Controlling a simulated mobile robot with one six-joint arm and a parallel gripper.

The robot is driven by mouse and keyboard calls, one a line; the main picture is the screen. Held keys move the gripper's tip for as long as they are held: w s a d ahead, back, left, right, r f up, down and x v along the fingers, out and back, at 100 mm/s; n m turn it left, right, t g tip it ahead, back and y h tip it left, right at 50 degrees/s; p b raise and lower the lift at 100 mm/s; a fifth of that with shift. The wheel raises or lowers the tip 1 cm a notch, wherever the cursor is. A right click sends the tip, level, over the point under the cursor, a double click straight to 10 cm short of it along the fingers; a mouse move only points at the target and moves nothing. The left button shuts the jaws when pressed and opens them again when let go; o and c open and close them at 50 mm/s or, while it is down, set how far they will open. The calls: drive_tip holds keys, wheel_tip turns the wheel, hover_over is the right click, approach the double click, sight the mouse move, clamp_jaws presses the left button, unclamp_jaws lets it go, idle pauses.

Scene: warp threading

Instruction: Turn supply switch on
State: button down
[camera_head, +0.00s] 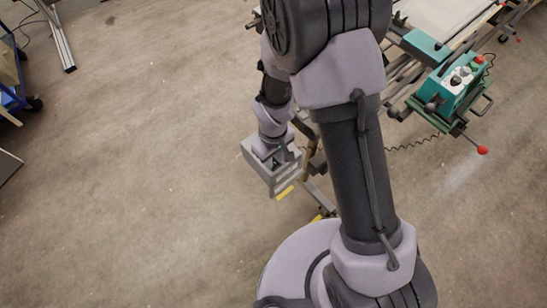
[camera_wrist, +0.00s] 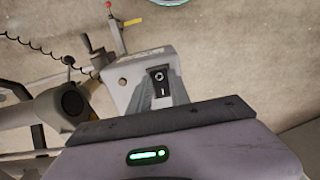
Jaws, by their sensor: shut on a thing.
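The supply switch (camera_wrist: 160,84) is a black rocker with a white ring mark and a white line mark. Which side of the rocker is pressed is too small to tell. In the head view my gripper (camera_head: 281,154) is down at a grey box (camera_head: 258,171), its fingers overlapping it. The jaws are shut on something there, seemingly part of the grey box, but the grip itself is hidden. The gripper body with its green light fills the bottom of the wrist view.
A teal control box (camera_head: 452,84) with buttons stands on a frame at the right, with a red-knobbed lever (camera_head: 482,150) below. A coiled cable (camera_head: 412,143) runs toward the grey box. My own arm hides the middle. The floor at left is mostly clear.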

drive_tip(key=shift+r+g+p, duration=0.3)
drive_tip(key=shift+r+p, duration=0.05)
drive_tip(key=shift+p, duration=0.5)
drive_tip(key=shift+w+a+g+h+p, duration=0.15)
drive_tip(key=shift+g+h+p, duration=0.25)
drive_tip(key=shift+h+p, duration=0.25)
drive_tip(key=shift+w+a+f+g+h+p, duration=0.15)
drive_tip(key=shift+f+g+h+p, duration=0.1)
drive_tip(key=shift+g+h+p, duration=0.25)
drive_tip(key=c, duration=1.2)
unclamp_jaws()
